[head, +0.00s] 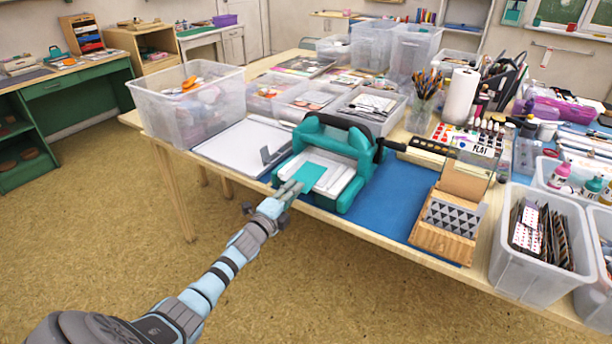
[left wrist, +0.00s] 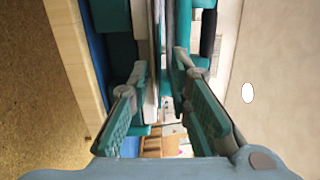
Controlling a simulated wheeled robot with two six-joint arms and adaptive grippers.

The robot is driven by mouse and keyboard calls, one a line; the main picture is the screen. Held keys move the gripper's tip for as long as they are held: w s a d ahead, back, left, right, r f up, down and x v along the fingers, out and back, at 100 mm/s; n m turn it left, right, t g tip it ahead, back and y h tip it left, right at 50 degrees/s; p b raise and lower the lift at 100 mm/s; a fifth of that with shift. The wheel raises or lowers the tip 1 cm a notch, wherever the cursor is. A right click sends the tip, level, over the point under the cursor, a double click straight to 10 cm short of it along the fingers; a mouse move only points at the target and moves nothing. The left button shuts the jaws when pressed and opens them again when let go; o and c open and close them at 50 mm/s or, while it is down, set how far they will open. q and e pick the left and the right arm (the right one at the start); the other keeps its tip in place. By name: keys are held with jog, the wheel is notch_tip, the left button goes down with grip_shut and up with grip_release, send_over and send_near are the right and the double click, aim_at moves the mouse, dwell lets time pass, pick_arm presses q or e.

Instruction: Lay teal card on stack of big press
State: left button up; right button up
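The teal card (head: 310,177) lies over the white stack (head: 333,184) on the bed of the big teal press (head: 342,142). In the head view I cannot tell whether the card is fully flat on it. My left gripper (head: 290,188) is at the card's near left corner, at the front of the press. In the left wrist view the fingers of the left gripper (left wrist: 163,85) stand apart, with the edge-on layers of the stack (left wrist: 155,50) ahead between them. The card is hard to make out there. My right gripper is not in view.
A blue mat (head: 392,195) lies under the press. A white board (head: 232,146) is to its left, a small wooden stand (head: 447,222) to its right. Clear bins (head: 187,108) stand at the left and right ends of the table.

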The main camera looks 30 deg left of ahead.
pick_arm(q)
grip_shut()
jog(key=shift+r, duration=0.1)
